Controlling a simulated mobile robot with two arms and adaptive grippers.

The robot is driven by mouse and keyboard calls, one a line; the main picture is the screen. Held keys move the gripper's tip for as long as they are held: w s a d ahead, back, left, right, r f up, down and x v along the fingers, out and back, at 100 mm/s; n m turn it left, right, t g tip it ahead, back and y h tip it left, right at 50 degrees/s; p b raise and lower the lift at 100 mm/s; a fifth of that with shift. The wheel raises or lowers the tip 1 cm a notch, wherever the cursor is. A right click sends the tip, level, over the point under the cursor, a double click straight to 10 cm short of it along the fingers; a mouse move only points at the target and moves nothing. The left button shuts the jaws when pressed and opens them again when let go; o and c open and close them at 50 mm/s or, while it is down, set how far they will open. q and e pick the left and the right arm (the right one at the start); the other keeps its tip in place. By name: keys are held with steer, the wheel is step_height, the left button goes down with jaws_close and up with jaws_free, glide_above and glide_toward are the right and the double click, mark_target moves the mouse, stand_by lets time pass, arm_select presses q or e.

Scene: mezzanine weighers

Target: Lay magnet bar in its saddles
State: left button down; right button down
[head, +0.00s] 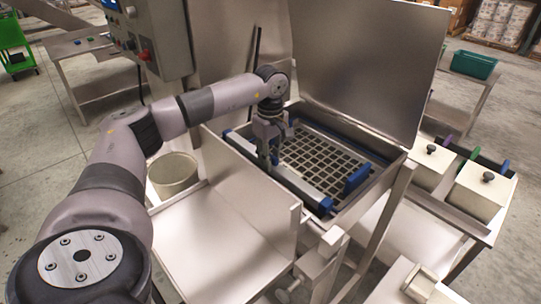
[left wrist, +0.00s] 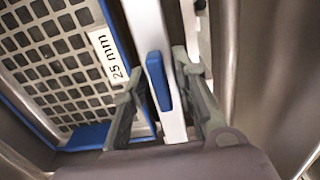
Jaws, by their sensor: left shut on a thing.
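The magnet bar (head: 297,184) is a long pale silver bar with blue at its ends, lying along the near left side of the open steel hopper. My left gripper (head: 268,155) is over the bar from above, fingers pointing down. In the left wrist view the bar (left wrist: 148,25) runs between the two fingers of the gripper (left wrist: 160,85), which is shut on it around a blue grip (left wrist: 160,80). The saddles cannot be told apart clearly; whether the bar touches them is hidden. My right gripper is not in view.
Beside the bar lies a grid screen (head: 322,157) with blue edging, labelled 25 mm (left wrist: 109,54) in the left wrist view. A raised steel lid (head: 370,60) stands behind. A bucket (head: 173,173) is left, a steel tray (head: 205,240) in front, and lidded boxes (head: 480,190) right.

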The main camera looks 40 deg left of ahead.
arm_select(q)
steer(key=shift+f+b, duration=0.9)
steer(key=shift+f, duration=0.4)
steer(key=shift+f+b, duration=0.65)
steer(key=shift+f, duration=0.45)
steer(key=c, duration=1.5)
jaws_free()
steer(key=shift+d, duration=0.1)
steer(key=o, duration=0.3)
steer(key=shift+f, duration=0.25)
